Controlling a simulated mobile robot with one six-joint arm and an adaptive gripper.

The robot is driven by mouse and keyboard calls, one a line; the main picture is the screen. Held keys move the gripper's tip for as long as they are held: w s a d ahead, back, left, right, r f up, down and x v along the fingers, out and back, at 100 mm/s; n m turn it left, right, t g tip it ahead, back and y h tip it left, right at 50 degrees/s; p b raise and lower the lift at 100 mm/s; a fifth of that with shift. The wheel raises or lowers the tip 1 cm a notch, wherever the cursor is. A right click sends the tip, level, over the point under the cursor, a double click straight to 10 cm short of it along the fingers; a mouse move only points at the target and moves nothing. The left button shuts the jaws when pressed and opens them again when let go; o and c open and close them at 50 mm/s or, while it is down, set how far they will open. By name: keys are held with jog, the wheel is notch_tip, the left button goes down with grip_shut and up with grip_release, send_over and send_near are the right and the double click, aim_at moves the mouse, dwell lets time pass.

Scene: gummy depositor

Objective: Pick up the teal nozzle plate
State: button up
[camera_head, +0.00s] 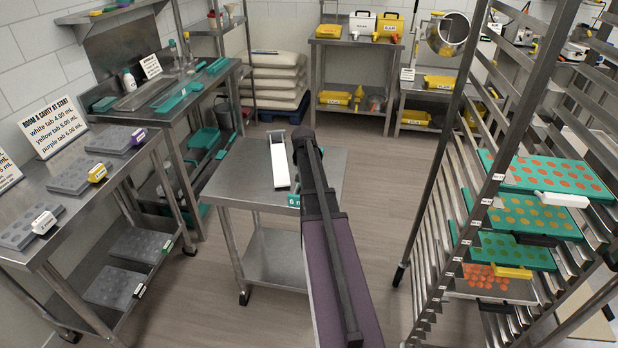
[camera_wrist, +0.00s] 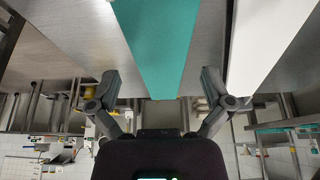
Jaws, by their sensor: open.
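A long teal plate (camera_wrist: 156,40) runs down the middle of the wrist view, its near end between and just beyond my fingertips. My gripper (camera_wrist: 160,88) is open, one finger on each side of this end, with no clear contact. In the head view my dark arm reaches over the small steel cart and hides most of what lies under it. A teal piece with white lettering (camera_head: 294,200) shows at the arm's left edge on the cart. My fingers cannot be made out there.
A white bar (camera_head: 279,164) lies on the steel cart (camera_head: 240,175), left of my arm; a white strip (camera_wrist: 268,40) shows right of the teal plate in the wrist view. A bench with grey moulds (camera_head: 80,177) stands left. A rack with teal trays (camera_head: 525,215) stands right.

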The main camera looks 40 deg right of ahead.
jog(key=shift+b+x, duration=1.4)
jog(key=shift+x, duration=0.55)
jog(key=shift+r, duration=0.1)
jog(key=shift+d, duration=0.1)
jog(key=c, duration=1.1)
